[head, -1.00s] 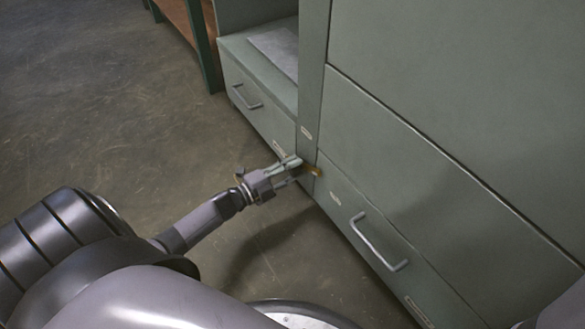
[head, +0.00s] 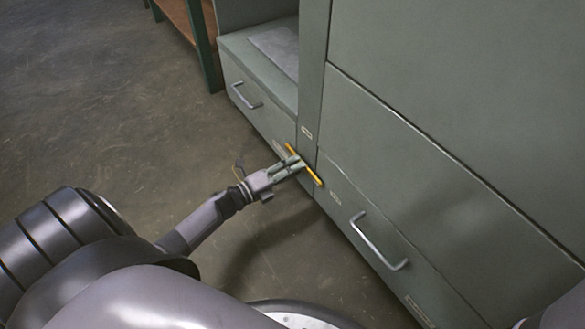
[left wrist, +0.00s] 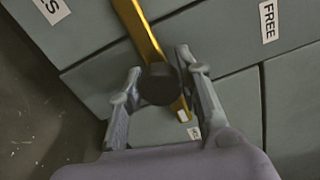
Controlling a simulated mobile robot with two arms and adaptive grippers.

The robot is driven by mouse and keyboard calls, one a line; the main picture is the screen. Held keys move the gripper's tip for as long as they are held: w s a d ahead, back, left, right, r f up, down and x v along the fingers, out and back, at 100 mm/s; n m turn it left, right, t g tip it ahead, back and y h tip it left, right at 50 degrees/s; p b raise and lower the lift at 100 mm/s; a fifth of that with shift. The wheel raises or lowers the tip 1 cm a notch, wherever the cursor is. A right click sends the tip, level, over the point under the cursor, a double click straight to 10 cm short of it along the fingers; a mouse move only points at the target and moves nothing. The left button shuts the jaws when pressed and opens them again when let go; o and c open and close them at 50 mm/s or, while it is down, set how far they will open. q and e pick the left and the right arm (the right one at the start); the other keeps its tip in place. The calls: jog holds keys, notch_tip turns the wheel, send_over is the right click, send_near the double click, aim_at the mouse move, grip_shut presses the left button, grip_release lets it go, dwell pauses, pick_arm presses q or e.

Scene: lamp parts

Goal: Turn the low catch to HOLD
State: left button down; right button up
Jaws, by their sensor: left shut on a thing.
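The low catch (head: 317,180) is a yellow bar on the cabinet front, low beside the post. In the left wrist view the catch (left wrist: 142,30) has a dark round hub, and its bar runs slanted from the top to the lower right, ending in a pale tip. My left gripper (head: 297,165) is shut on the catch; in the left wrist view its fingers (left wrist: 158,68) stand on either side of the hub. A FREE label (left wrist: 268,20) is at the upper right, off the bar's line. I cannot read a HOLD label. My right gripper is out of view.
A drawer with a metal handle (head: 376,243) is right of the catch. Another handled drawer (head: 246,96) is behind, to the left. A partly cut label (left wrist: 50,8) sits at the upper left. The concrete floor (head: 110,110) at left is clear.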

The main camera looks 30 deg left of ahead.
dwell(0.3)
pick_arm(q)
jog(key=c, duration=1.1)
grip_release()
jog(key=v, duration=1.2)
jog(key=shift+f, duration=0.1)
